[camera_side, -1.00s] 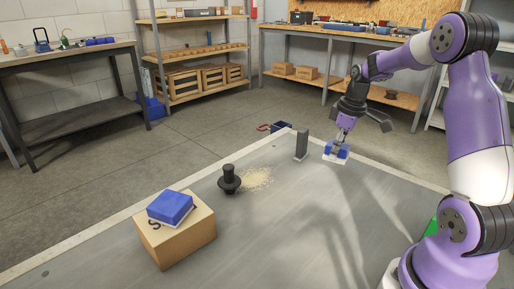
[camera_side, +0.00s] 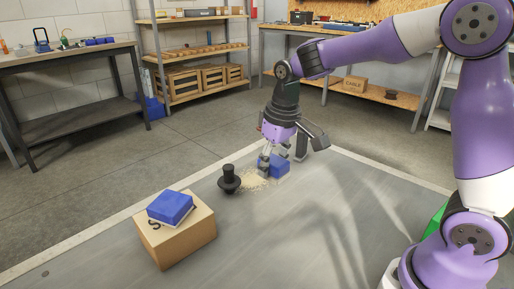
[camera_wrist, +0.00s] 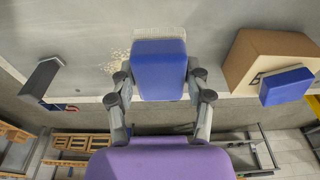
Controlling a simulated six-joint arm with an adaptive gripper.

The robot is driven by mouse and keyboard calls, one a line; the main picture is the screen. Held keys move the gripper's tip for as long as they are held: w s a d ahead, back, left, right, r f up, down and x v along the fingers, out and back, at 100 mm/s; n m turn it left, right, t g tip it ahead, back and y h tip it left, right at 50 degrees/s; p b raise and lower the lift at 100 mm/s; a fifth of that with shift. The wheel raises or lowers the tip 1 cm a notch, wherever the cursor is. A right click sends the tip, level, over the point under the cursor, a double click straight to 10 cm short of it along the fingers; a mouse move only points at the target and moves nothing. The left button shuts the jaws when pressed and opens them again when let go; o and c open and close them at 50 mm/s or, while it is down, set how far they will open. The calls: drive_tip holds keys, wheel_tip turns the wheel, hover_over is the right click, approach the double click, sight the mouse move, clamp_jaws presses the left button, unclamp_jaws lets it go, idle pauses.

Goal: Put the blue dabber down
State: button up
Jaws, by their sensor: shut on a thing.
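My gripper (camera_side: 268,160) is shut on a blue dabber (camera_side: 280,166), a blue block with a pale underside. In the wrist view my gripper (camera_wrist: 161,88) has a finger on either side of the dabber (camera_wrist: 160,72). The held dabber is low over the grey bench top, at the pale crumb patch; I cannot tell whether it touches. A second blue block (camera_side: 170,206) rests on a cardboard box (camera_side: 188,240); it also shows in the wrist view (camera_wrist: 286,87).
A black knobbed object (camera_side: 229,181) stands just left of the pale crumbs (camera_side: 252,181). A dark grey upright post (camera_wrist: 40,78) stands near the bench's far edge, partly hidden behind my gripper in the side view. The bench top (camera_side: 300,230) in front is clear.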

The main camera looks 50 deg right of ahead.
hover_over(287, 186)
drive_tip(key=f, duration=0.6)
drive_tip(key=shift+s, duration=0.35)
drive_tip(key=shift+f, duration=2.05)
drive_tip(key=shift+f, duration=0.1)
drive_tip(key=o, duration=1.2)
drive_tip(key=shift+c, duration=0.2)
